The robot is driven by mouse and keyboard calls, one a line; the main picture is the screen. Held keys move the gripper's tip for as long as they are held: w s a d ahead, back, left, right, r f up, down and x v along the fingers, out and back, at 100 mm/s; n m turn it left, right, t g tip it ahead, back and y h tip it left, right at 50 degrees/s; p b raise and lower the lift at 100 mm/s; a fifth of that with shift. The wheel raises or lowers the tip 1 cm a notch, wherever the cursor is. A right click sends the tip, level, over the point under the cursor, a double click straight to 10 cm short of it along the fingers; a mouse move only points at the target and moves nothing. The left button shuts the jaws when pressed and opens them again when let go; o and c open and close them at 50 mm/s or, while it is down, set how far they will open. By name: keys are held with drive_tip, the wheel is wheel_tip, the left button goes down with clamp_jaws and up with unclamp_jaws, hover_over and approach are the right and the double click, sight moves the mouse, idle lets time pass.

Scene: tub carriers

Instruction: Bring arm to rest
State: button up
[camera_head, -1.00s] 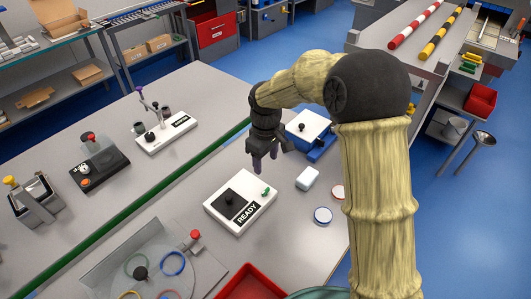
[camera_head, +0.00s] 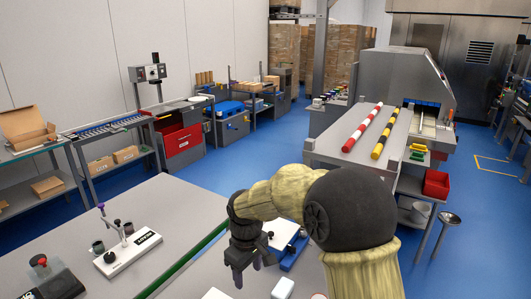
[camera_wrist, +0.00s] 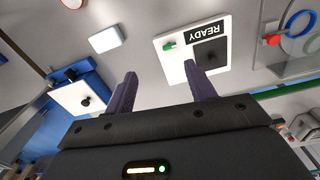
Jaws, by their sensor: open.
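My arm reaches forward over the grey table (camera_head: 165,215), bent at the elbow, with my gripper (camera_head: 249,280) hanging down at its end. In the wrist view my gripper (camera_wrist: 163,90) is open, its two dark fingers apart with nothing between them. A white board marked READY (camera_wrist: 165,50) with a black block and a small green piece lies beyond the fingertips, apart from them. A white box (camera_wrist: 107,38) and a blue-and-white unit with a black knob (camera_wrist: 65,98) lie to its left. In the head view the blue-and-white unit (camera_head: 300,252) is partly hidden by my arm.
A white fixture with an upright post (camera_head: 125,250) and a dark device with a red knob (camera_head: 52,280) stand on the table's left. Beyond, a grey bench holds a red-striped bar (camera_head: 362,128) and a yellow-striped bar (camera_head: 391,132). Blue floor (camera_head: 235,165) is clear between benches.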

drive_tip(key=s+d+m+t, duration=0.1)
drive_tip(key=s+d+m, duration=0.4)
drive_tip(key=d, duration=0.5)
drive_tip(key=s+d+m+t, duration=0.1)
drive_tip(key=s+d+m, duration=0.4)
drive_tip(key=s+d, duration=0.5)
drive_tip(key=shift+d+f+m, duration=0.4)
drive_tip(key=shift+d+f, duration=0.05)
